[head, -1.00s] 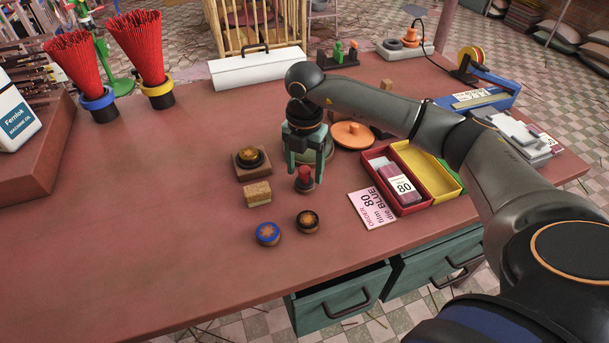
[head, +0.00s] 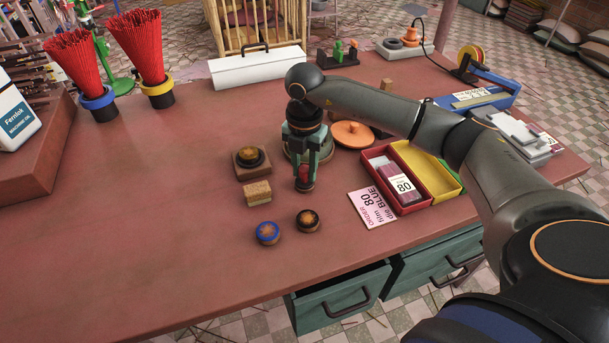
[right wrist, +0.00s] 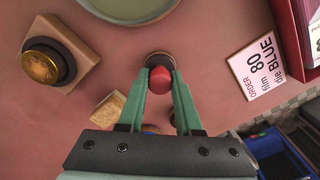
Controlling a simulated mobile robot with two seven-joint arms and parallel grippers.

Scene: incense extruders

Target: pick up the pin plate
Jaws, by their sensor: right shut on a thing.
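The pin plate (right wrist: 158,58) appears to be the small dark round piece with a red knob; it also shows in the head view (head: 304,186), mostly hidden by the fingers. It stands upright on the red-brown table. My right gripper (head: 304,182) points down over it and is shut on the red knob (right wrist: 160,80), one green finger on each side in the right wrist view. I cannot see any gap between the pin plate and the table. My left gripper is not in view.
A blue-rimmed puck (head: 267,233) and a black-rimmed puck (head: 308,221) lie nearer the front. An order card (head: 366,218) and red tray (head: 413,208) lie right.

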